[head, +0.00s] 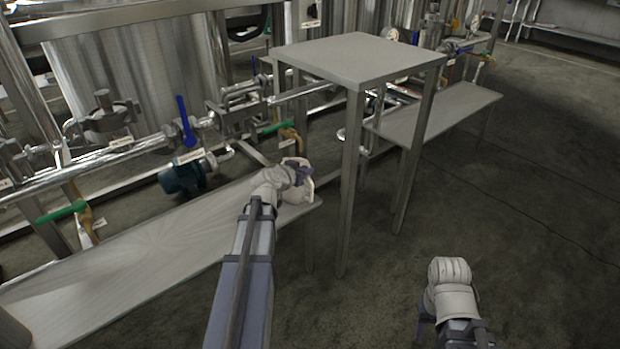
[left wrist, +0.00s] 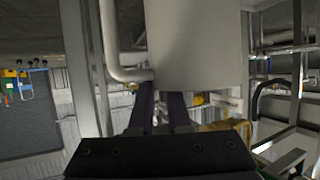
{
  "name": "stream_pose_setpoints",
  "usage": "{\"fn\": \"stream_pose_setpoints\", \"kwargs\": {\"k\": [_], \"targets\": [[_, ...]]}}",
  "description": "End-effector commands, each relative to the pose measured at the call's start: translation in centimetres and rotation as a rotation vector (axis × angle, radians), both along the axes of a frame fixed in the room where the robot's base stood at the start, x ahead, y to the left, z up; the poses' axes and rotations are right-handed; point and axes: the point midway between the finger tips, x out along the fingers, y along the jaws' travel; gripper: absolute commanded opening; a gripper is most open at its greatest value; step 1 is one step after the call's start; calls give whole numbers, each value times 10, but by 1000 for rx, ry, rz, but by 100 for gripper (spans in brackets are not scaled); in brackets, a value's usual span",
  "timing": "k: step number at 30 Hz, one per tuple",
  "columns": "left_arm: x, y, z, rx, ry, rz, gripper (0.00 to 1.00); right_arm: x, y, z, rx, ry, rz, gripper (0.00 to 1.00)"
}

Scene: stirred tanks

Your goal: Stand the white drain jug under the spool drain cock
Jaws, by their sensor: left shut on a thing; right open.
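The white jug (head: 299,193) is at the right end of the low grey bench, mostly hidden behind my left gripper (head: 300,170). My left gripper is shut on the jug; in the left wrist view its dark fingers (left wrist: 164,108) reach the pale jug body (left wrist: 195,50), with a curved handle at its left. I cannot tell whether the jug's base touches the bench. A brass cock with a green handle (head: 288,133) is just behind and above the jug. Another green-handled cock (head: 68,212) is at the far left. My right gripper (head: 424,316) is open and empty over the floor.
A blue pump (head: 182,177) and steel pipes run behind the bench. The floor at the right is clear.

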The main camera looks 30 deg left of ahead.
Motion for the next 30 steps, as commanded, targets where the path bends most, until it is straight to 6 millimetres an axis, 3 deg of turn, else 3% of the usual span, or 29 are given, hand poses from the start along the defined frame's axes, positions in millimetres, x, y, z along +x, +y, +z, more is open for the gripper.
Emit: {"fn": "stream_pose_setpoints", "kwargs": {"k": [1,14,15,22,30], "targets": [[-2,3,-10,0,-1,1,0,0,0,-10,0,0,-1,50],[-3,5,-13,0,-1,1,0,0,0,-13,0,-1,0,50],[-3,4,-11,0,0,0,20,0,0,-11,0,-1,0,50],[-3,4,-11,0,0,0,46,0,0,-11,0,-1,0,50],[-3,4,-10,0,0,0,46,0,0,-10,0,-1,0,50]]}}
